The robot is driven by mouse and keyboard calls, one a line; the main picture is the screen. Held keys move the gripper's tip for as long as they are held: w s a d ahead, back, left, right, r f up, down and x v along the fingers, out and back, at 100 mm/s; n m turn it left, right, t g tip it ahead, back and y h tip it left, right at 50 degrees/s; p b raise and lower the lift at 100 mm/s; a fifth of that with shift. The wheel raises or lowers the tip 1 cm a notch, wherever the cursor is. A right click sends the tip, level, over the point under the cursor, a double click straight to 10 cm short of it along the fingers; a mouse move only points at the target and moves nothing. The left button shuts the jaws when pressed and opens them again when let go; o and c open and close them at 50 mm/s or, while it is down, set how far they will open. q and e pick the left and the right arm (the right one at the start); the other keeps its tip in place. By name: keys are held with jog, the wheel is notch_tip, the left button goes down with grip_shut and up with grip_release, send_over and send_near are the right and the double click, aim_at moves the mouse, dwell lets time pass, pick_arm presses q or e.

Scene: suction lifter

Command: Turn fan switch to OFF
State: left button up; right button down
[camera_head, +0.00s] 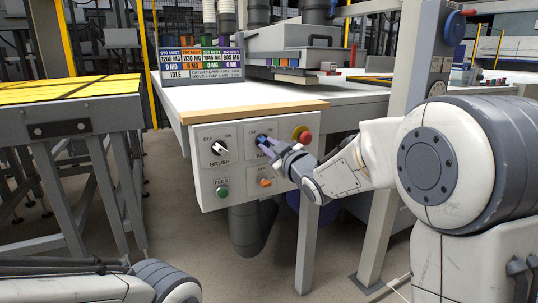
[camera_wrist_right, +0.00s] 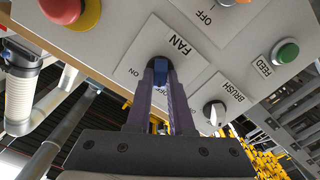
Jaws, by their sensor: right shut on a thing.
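The FAN switch (camera_head: 262,138) is a dark round knob with a blue handle, on the white control panel under the bench edge. In the right wrist view its blue handle (camera_wrist_right: 158,73) sits between the two purple fingers of my right gripper (camera_wrist_right: 160,82). My right gripper (camera_head: 269,147) reaches the panel from the right and is shut on the handle. OFF and ON labels are printed above the knob, partly covered by the gripper. I cannot tell clearly which label the handle points to. My left gripper is out of view.
On the panel are the BRUSH switch (camera_head: 219,149), a green FEED button (camera_head: 223,192), an orange switch (camera_head: 264,182) close below my gripper, and a red emergency button (camera_head: 301,134) at upper right. A bench leg (camera_head: 308,245) stands below.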

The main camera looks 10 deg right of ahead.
jog(key=shift+n+b, duration=0.75)
jog(key=shift+n, duration=0.45)
jog(key=c, duration=0.8)
grip_release()
jog(key=shift+s, duration=0.1)
jog(key=p+v, duration=0.1)
jog(key=v, duration=0.9)
jog(key=shift+p, duration=0.4)
